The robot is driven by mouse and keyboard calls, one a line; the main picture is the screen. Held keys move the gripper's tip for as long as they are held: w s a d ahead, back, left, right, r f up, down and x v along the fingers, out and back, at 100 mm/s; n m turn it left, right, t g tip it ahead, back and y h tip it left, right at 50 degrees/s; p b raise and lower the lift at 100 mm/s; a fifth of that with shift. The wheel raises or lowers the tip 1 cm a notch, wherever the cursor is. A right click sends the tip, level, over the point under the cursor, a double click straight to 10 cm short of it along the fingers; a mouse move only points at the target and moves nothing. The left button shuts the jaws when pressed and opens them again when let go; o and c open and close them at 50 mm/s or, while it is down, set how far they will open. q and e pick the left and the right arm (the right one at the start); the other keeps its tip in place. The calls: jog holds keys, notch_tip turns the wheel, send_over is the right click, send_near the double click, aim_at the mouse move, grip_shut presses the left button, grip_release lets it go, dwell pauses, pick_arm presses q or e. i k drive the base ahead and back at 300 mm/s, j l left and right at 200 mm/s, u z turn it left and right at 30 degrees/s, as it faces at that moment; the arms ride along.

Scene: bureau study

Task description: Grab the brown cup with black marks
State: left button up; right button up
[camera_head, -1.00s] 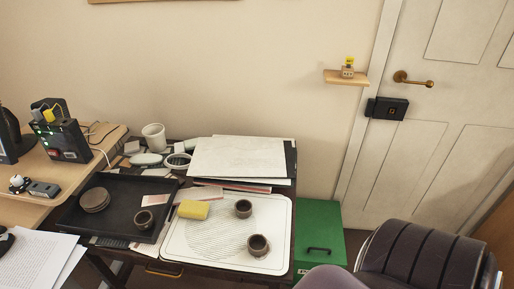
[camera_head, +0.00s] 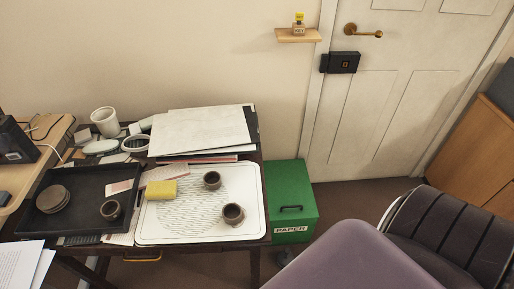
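Three small dark brown cups are in the head view. One cup (camera_head: 211,181) stands on the white tray (camera_head: 160,236) near a yellow sponge (camera_head: 161,190). A second cup (camera_head: 233,215) stands on the same tray, nearer to me. A third cup (camera_head: 110,210) stands in the black tray (camera_head: 90,183) on the left. All three are upright. Black marks are too small to tell on any of them. Neither of my grippers is in view.
Stacked brown saucers (camera_head: 53,198) lie in the black tray. White boards (camera_head: 200,128) and a white pot (camera_head: 105,121) are behind. A green paper box (camera_head: 292,203) stands right of the table. A purple-grey chair (camera_head: 350,258) fills the lower right, close to me.

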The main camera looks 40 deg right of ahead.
aim_at(232, 212)
jog(key=j+z, duration=0.1)
jog(key=z, duration=0.3)
jog(key=i+j+z, duration=0.1)
jog(key=z, duration=0.25)
jog(key=j+z, duration=0.1)
jog(key=z, duration=0.3)
